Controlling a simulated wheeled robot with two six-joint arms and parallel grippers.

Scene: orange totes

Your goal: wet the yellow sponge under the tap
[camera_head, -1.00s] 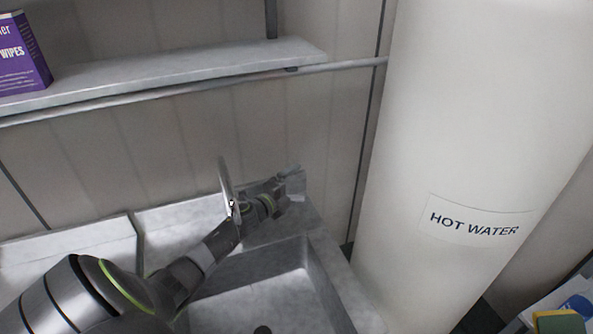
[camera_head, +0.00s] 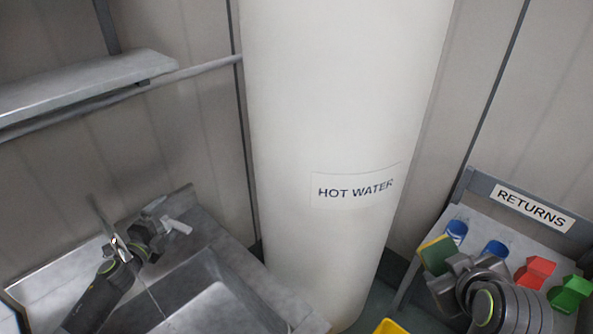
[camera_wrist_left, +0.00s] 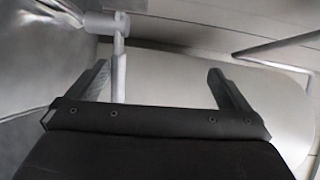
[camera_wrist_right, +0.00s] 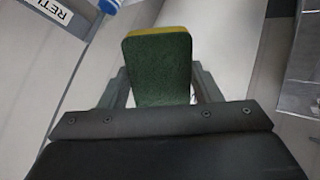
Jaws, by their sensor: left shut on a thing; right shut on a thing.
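The sponge (camera_head: 437,254), yellow with a green side, is at the lower right in the head view. My right gripper (camera_head: 452,268) is shut on it; it stands up between the fingers in the right wrist view (camera_wrist_right: 158,70). The grey tap (camera_head: 114,240) is at the sink's back. My left gripper (camera_head: 155,232) is at the tap, shut on its pale handle (camera_head: 179,226). The handle also shows by the left finger in the left wrist view (camera_wrist_left: 119,65). A thin pale line, seemingly water, falls into the sink (camera_head: 235,285).
A white hot water cylinder (camera_head: 340,120) stands between the sink and a shelf marked RETURNS (camera_head: 535,209). Blue cups (camera_head: 457,229), a red item (camera_head: 535,271) and a green item (camera_head: 570,293) are on that shelf. Something yellow (camera_head: 390,327) is low at the front.

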